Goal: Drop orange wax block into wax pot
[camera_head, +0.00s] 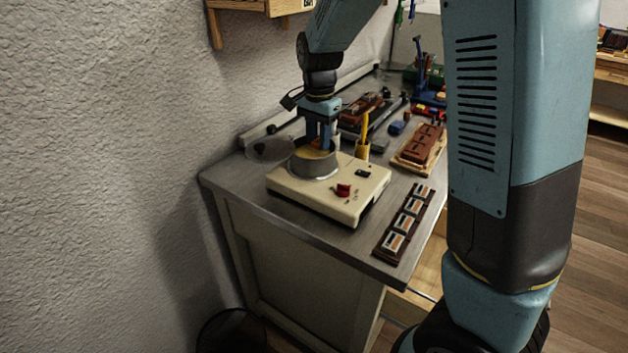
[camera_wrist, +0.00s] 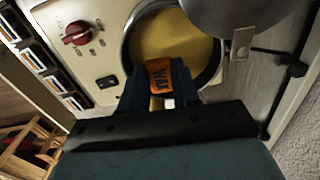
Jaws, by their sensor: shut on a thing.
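The orange wax block (camera_wrist: 160,76) is held between the fingers of my gripper (camera_wrist: 158,92) in the wrist view, with dark lettering on its face. My gripper is shut on it, over the near rim of the wax pot (camera_wrist: 131,34). The pot is round and metallic, with yellow wax inside. In the head view my gripper (camera_head: 322,140) points down over the pot (camera_head: 313,167), which sits on a cream heater unit (camera_head: 330,195). The block is mostly hidden there. I cannot tell whether the block touches the wax.
The heater has a red knob (camera_wrist: 76,33). A round metal lid (camera_wrist: 235,15) sits beside the pot. A yellow tool (camera_head: 363,130) stands behind the heater. A strip of small framed pieces (camera_head: 404,222) lies at the bench's front edge. A reddish-brown block (camera_head: 422,145) lies farther back.

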